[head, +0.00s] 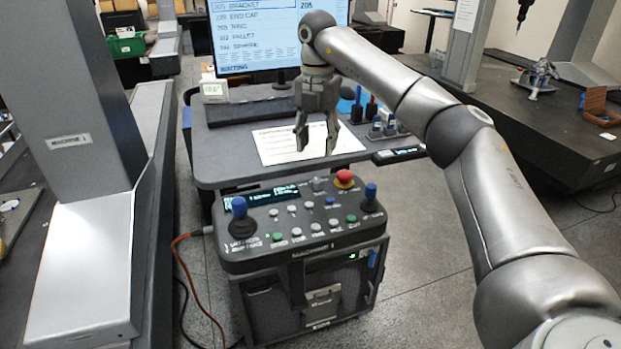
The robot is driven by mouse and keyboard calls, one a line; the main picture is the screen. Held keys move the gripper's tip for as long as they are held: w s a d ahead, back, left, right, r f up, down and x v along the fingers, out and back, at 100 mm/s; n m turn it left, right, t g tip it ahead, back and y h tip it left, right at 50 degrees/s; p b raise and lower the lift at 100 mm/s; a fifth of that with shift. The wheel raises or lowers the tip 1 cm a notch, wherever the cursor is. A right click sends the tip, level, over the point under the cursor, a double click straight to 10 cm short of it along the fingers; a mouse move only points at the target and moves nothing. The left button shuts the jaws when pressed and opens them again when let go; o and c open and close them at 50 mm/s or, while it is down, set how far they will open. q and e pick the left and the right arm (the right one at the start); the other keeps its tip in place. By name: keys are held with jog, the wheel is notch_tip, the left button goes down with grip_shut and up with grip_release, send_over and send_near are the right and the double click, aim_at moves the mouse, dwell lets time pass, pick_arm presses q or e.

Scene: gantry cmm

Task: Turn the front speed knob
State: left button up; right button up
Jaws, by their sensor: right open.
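The control console (300,235) stands in front of the desk, with joysticks, buttons and a small display on its sloped top. A small grey knob (318,184) sits near the top's back edge, left of the red emergency button (344,179); it looks like the speed knob, but its marking is too small to read. My right gripper (316,143) points down with its fingers apart and empty. In the picture it is above the grey knob, in front of the paper sheet, apart from the console. My left gripper is not in view.
Blue-topped joysticks (240,218) and (371,198) rise at both ends of the console top. Behind stands a desk (215,160) with a monitor (255,35) and a paper sheet (275,150). A machine column (75,110) is at left. An orange cable (185,262) runs down to the floor.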

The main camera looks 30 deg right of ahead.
aim_at(317, 180)
jog(key=shift+s+f+p, duration=0.2)
jog(key=shift+s+f, duration=0.15)
jog(key=shift+f, duration=0.3)
jog(key=shift+s+f+p, duration=0.2)
jog(key=shift+s+f, duration=0.1)
jog(key=shift+f, duration=0.3)
jog(key=f, duration=0.3)
jog(key=shift+w+f+p, duration=0.25)
jog(key=shift+p, duration=0.15)
notch_tip(317, 180, down, 4)
jog(key=shift+w+r+p, duration=0.1)
jog(key=shift+p, duration=0.3)
jog(key=shift+c, duration=0.8)
jog(key=c, duration=0.5)
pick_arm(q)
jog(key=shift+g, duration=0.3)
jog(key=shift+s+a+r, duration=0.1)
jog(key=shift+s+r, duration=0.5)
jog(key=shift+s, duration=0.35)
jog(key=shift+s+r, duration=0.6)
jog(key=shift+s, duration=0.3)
pick_arm(e)
grip_shut()
